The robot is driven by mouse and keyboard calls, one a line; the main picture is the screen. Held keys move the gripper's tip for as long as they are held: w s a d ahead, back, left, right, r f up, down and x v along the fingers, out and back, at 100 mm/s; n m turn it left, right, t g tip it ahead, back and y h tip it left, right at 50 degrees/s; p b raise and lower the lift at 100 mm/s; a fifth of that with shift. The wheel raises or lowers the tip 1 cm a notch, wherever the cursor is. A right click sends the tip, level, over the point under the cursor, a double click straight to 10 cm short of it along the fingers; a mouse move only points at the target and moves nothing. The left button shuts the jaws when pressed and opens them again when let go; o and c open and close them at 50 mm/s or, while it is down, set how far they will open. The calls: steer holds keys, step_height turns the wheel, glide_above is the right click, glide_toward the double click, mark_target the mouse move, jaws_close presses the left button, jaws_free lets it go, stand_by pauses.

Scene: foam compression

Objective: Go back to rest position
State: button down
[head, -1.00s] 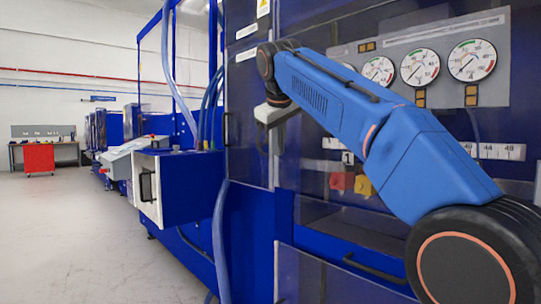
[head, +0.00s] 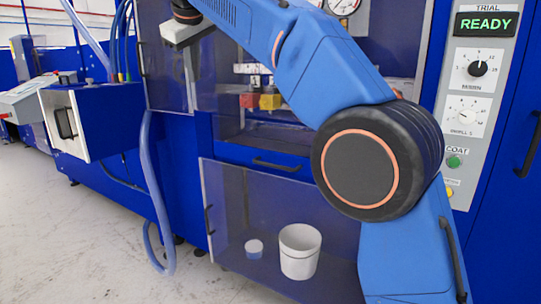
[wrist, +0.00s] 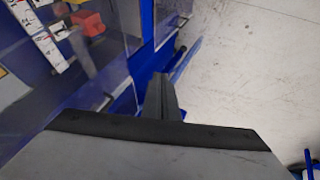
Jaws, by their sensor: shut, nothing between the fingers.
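My gripper (head: 190,62) hangs at the upper left of the head view, in front of the clear door panel of the blue machine. Its grey fingers show in the wrist view (wrist: 162,85), shut together with nothing between them. A red block (head: 249,100) and a yellow block (head: 270,102) sit inside the machine, to the right of my gripper and apart from it. The red block also shows at the upper left of the wrist view (wrist: 90,23). My blue arm crosses the front of the machine and hides part of its inside.
A white bucket (head: 300,250) and a small white-and-blue container (head: 254,249) show in the lower compartment. A control panel (head: 480,90) reads READY. A blue box with a white front (head: 65,120) juts out left. A hose (head: 148,190) hangs beside it. Floor (head: 80,245) is clear at left.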

steer(key=s+d+f+m+h, duration=0.1)
steer(key=d+f, duration=0.1)
steer(key=d, duration=0.7)
steer(key=s+d+f+m, duration=0.1)
steer(key=d+f+m, duration=0.15)
steer(key=d, duration=0.75)
steer(key=s+d+f+m+g, duration=0.1)
steer(key=s+d+f, duration=0.3)
steer(key=d, duration=0.3)
steer(key=s+d+f+m, duration=0.1)
steer(key=s+d+f, duration=0.2)
steer(key=d+f, duration=0.3)
steer(key=s+d+f+m, duration=0.2)
steer(key=s+d+f, duration=0.3)
steer(key=s+f, duration=0.4)
steer(key=s+d+f+m, duration=0.2)
steer(key=s+d+f, duration=0.4)
steer(key=s+f, duration=0.3)
steer(key=s+d+f+m+g+h, duration=0.1)
steer(key=s+d+f, duration=0.5)
steer(key=f, duration=0.6)
steer(key=s+m, duration=0.1)
steer(key=s, duration=0.1)
steer(key=shift+s+d, duration=0.2)
steer(key=shift+s, duration=0.2)
steer(key=shift+m, duration=0.25)
